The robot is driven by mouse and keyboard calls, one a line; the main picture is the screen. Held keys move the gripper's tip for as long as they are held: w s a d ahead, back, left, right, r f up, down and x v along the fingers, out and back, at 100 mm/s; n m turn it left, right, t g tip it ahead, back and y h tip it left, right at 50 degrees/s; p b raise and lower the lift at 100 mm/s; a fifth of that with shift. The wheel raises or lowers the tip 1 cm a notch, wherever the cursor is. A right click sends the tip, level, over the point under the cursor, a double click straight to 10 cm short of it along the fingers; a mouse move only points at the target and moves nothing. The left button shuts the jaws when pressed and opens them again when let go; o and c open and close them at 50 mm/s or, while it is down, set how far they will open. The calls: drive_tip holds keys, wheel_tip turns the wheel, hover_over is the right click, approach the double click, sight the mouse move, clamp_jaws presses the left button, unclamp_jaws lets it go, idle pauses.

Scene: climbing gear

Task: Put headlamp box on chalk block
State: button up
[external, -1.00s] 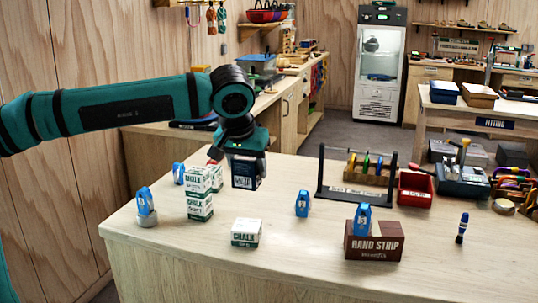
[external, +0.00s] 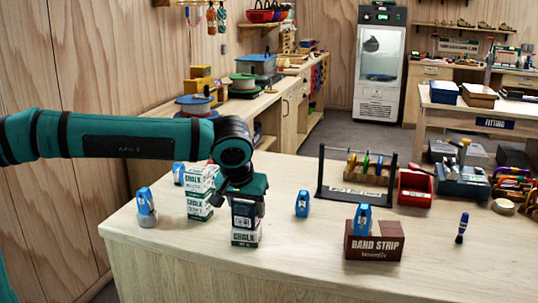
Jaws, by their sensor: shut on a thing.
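The headlamp box (external: 244,219), dark with a pale label, is upright in my gripper (external: 243,203), which is shut on it. The box is right over the single white and green chalk block (external: 245,239) near the front of the table. The lower edge of the box meets the top of the block in the picture. I cannot tell whether it rests on it or hovers just above. The gripper covers the upper part of the box.
A stack of chalk blocks (external: 198,207) stands close to the left of my gripper. A dark rack (external: 355,195) stands behind. The front right of the table is mostly clear.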

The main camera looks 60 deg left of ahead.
drive_tip(key=o, duration=1)
drive_tip(key=shift+f, duration=0.1)
drive_tip(key=v, duration=1.2)
drive_tip(key=s+a+m+t+h, duration=0.1)
drive_tip(key=s+a+m+t, duration=0.2)
drive_tip(key=s, duration=0.7)
drive_tip(key=s+a+m+t+h, duration=0.1)
drive_tip(key=s+a+m+t, duration=0.2)
drive_tip(key=s+t, duration=0.3)
drive_tip(key=s+a+m+t+h, duration=0.1)
drive_tip(key=s+a+m+t, duration=0.2)
drive_tip(key=s, duration=1.1)
drive_tip(key=shift+s+a+f+t, duration=0.1)
drive_tip(key=shift+s+a+t, duration=0.05)
drive_tip(key=shift+a+t, duration=0.35)
drive_tip(key=shift+s+a+f+t, duration=0.1)
drive_tip(key=shift+a+t, duration=0.35)
drive_tip(key=shift+t, duration=0.15)
